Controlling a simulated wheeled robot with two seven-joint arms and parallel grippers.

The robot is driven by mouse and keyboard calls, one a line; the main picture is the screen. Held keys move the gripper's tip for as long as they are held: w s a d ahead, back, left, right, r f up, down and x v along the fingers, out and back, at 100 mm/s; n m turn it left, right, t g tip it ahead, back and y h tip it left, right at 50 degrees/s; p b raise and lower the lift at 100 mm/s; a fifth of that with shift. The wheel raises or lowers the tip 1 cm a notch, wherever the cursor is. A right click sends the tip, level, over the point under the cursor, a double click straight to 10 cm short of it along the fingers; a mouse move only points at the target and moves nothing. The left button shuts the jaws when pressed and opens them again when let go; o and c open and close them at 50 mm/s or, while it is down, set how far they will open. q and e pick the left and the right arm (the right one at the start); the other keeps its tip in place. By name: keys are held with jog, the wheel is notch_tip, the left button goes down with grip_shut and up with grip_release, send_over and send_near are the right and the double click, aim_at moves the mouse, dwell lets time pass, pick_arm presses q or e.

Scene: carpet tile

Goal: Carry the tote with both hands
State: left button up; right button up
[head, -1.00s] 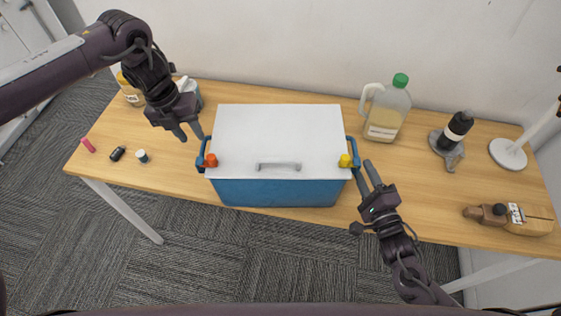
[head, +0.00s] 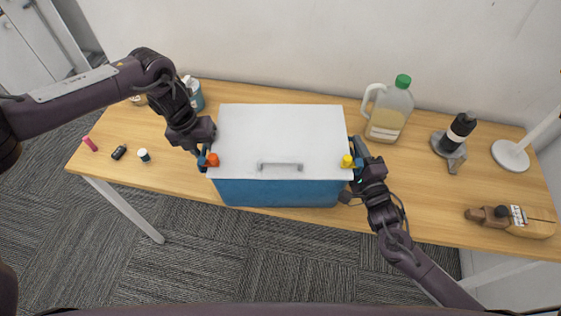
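The tote (head: 278,193) is a blue box with a flat white lid (head: 283,138) and a grey lid handle (head: 279,165). It sits at the front middle of the wooden table. An orange clip (head: 212,160) is at its left side and a yellow clip (head: 346,161) at its right. My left gripper (head: 204,153) is at the left side handle, and my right gripper (head: 355,158) is at the right side handle. The fingers partly hide both handles. I cannot tell whether either gripper is closed on its handle.
On the table (head: 420,205), a jug with a green cap (head: 388,110) stands behind right. Small items, including a black one (head: 119,152), lie at the left.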

pick_arm(q)
jog(key=c, duration=0.7)
pick_arm(e)
jog(key=c, duration=0.7)
pick_arm(q)
grip_shut()
pick_arm(e)
grip_shut()
pick_arm(q)
jog(key=shift+w, duration=0.1)
pick_arm(e)
jog(key=shift+f, duration=0.1)
